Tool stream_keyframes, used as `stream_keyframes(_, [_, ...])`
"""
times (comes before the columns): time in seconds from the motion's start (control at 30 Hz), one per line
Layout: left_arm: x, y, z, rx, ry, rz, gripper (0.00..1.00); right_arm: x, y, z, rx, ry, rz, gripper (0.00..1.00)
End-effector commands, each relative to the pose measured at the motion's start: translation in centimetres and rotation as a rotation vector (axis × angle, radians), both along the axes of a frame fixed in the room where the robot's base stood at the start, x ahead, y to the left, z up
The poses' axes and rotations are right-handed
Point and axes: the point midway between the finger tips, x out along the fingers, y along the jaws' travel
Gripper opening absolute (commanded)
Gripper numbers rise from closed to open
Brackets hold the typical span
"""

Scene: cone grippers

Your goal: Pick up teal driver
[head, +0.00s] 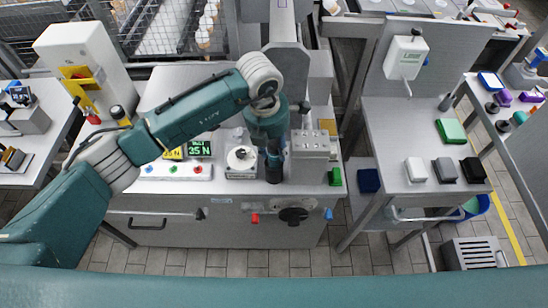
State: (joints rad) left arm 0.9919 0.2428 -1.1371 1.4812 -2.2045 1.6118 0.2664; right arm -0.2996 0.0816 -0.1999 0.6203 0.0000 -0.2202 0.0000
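My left arm comes in from the left, and its wrist points down over the middle workbench. My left gripper (273,168) is a small dark shape at the bench's front part, between a white scale-like device and a grey block-shaped fixture. Its fingers are too small and dark to tell whether they are open or shut. I cannot make out a teal driver for certain; the arm hides part of the bench near the gripper. A small teal item (518,118) lies on the far right table, but I cannot tell what it is. My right gripper is not in view.
The white device (241,160) and grey fixture (311,147) stand close on either side of the gripper. A display (200,148) is to the left. A green block (335,177) sits at the bench's right edge.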

Motion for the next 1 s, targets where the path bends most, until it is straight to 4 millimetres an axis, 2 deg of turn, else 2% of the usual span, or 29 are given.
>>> stream_keyframes(0.03, [0.0,0.0,0.0,-0.001,-0.001,0.0,0.06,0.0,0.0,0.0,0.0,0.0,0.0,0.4])
stream_keyframes(0.07, [0.0,0.0,0.0,-0.001,-0.001,0.0,0.02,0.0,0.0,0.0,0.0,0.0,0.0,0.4])
stream_keyframes(0.37, [0.1,-0.1,0.3,-0.003,-0.003,0.0,0.01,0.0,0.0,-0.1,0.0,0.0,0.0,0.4])
stream_keyframes(0.57, [0.2,-0.1,1.7,-0.004,-0.006,-0.001,0.01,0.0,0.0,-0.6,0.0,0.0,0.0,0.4])
stream_keyframes(0.77, [0.2,-0.1,4.8,-0.005,-0.008,-0.002,0.01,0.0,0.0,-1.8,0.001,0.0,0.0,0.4])
stream_keyframes(1.0, [0.2,-0.1,9.9,-0.004,-0.009,-0.001,0.01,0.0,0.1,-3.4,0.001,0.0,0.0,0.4])
